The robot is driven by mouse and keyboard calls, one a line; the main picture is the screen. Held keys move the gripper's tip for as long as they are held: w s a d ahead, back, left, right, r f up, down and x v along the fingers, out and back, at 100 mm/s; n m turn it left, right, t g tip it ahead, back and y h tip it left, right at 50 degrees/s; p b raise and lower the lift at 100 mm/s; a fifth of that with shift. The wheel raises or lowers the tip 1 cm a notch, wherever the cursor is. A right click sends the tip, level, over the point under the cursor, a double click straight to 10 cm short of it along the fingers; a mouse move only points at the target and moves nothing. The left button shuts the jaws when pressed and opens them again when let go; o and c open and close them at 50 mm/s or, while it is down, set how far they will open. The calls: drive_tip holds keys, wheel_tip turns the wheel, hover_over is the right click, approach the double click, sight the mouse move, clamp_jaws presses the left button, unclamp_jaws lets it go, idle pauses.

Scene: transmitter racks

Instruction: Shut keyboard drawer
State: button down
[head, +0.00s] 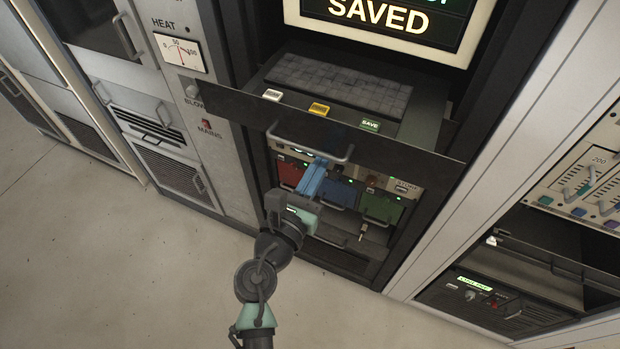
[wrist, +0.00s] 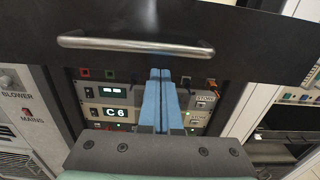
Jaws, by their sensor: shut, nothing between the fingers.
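The keyboard drawer is pulled out from the rack. Its keyboard (head: 340,84) lies on the tray behind a wide dark front panel (head: 400,158), which also fills the top of the wrist view (wrist: 235,35). A bar handle (head: 310,147) runs across the panel and shows as a metal bar in the wrist view (wrist: 135,45). My gripper (head: 319,165) is shut and empty, its two blue fingers side by side. In the wrist view the fingertips (wrist: 160,72) appear just below the handle, over the panel's lower edge. I cannot tell whether they touch the panel.
A lit screen (head: 390,22) reading "SAVED" stands above the drawer. Red, blue and green modules (head: 383,207) sit in the rack below it. A cabinet with a gauge (head: 180,53) and switches is on the left, a fader rack (head: 580,180) on the right. The floor (head: 110,270) in front is clear.

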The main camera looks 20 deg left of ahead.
sight(349, 113)
drive_tip(key=w, duration=0.5)
drive_tip(key=w+b, duration=0.1)
drive_tip(key=w, duration=0.4)
drive_tip(key=w+b, duration=0.1)
drive_tip(key=w, duration=0.4)
drive_tip(key=shift+d, duration=0.25)
drive_tip(key=shift+s, duration=0.15)
